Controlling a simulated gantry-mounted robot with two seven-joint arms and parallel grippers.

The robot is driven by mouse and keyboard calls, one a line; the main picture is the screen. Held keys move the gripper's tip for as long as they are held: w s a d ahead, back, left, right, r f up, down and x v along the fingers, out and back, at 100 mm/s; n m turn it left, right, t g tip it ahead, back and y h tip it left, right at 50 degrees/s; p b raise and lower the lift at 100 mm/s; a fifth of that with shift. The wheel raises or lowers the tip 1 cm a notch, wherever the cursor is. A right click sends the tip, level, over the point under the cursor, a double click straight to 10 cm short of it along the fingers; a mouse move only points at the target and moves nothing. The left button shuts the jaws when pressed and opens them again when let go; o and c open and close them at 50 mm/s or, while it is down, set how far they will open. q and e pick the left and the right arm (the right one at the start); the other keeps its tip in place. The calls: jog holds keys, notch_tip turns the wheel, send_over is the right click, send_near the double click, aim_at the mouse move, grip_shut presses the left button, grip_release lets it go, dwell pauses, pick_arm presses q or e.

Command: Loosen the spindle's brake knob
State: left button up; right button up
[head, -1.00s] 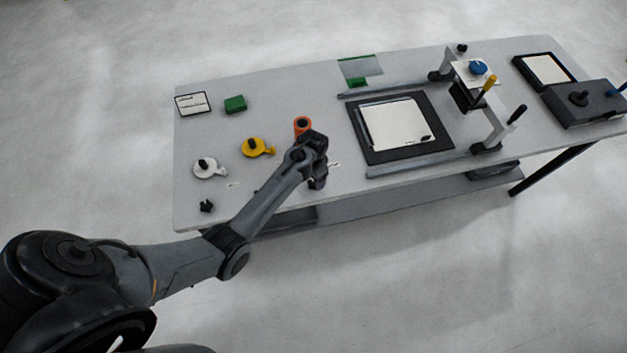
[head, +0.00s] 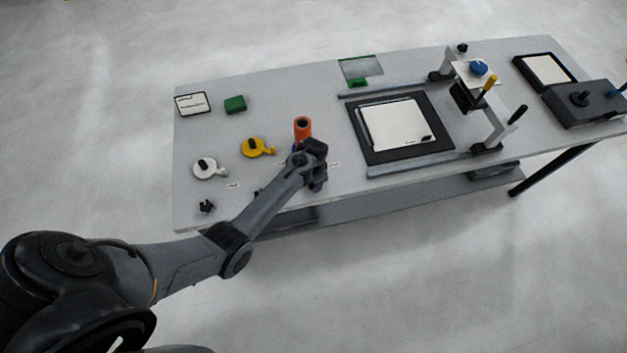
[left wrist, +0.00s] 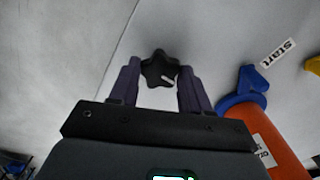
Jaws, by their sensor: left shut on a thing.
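My left gripper (head: 317,184) is at the front edge of the table, just in front of the orange roll (head: 303,128). In the left wrist view, a black star-shaped knob (left wrist: 157,68) with a white mark sits between its two fingers, and the gripper is shut on it. The knob is hidden behind the gripper in the head view. The orange roll also shows at the right of the left wrist view (left wrist: 268,140), with a blue part (left wrist: 250,85) at its end. My right gripper is not in view.
Yellow (head: 257,147) and white (head: 209,168) tape dispensers and a loose black knob (head: 206,206) lie left of the arm. A green block (head: 235,104) is at the back left. A black-framed board (head: 372,152) and a gantry (head: 497,128) stand to the right.

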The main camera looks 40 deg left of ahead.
pick_arm(q)
jog(key=shift+c, duration=0.6)
